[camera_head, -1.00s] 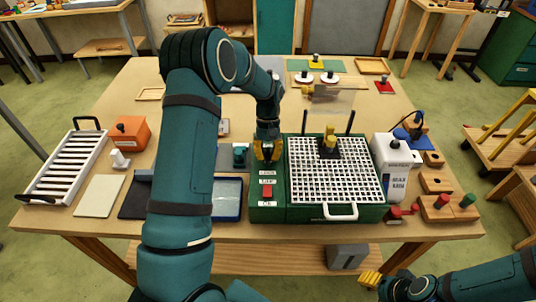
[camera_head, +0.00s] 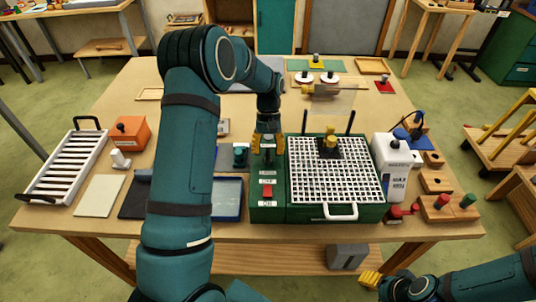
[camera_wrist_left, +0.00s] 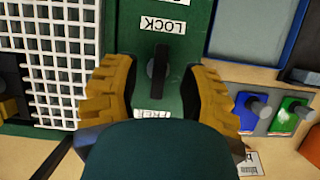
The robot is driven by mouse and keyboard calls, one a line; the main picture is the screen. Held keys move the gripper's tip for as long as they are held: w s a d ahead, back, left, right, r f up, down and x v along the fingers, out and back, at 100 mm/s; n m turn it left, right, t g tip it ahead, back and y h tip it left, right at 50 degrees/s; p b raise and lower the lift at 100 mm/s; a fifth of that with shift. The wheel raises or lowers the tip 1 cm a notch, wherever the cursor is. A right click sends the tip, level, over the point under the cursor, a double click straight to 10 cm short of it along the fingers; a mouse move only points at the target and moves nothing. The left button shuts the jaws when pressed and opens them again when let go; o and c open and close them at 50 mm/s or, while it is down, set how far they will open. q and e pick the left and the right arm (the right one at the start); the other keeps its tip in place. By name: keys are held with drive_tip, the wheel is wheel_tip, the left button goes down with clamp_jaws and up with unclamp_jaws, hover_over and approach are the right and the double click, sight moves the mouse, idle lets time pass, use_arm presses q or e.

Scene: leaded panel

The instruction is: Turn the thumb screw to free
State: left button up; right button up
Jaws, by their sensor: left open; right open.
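The thumb screw is a dark, narrow grip (camera_wrist_left: 157,72) on the green panel (camera_wrist_left: 187,45) in the left wrist view. It stands between an upside-down LOCK label (camera_wrist_left: 163,25) and a partly covered FREE label (camera_wrist_left: 151,114), its long side running roughly from one label toward the other. My left gripper (camera_wrist_left: 160,92) has its yellow fingers spread on either side of the screw, with gaps on both sides. In the head view my left gripper (camera_head: 268,146) is over the back of the green unit's left strip. My right gripper (camera_head: 370,279) is open and empty beyond the table's front edge.
A white grid (camera_head: 335,172) on the green unit lies right of my left gripper, with a dark clamp (camera_head: 330,146) on it. A red switch (camera_head: 267,191) is in front of the gripper. A white bottle (camera_head: 394,172) stands at right; a blue-edged tray (camera_head: 228,198) lies at left.

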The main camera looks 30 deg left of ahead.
use_arm(q)
drive_tip(key=v, duration=1)
drive_tip(key=shift+f, duration=0.1)
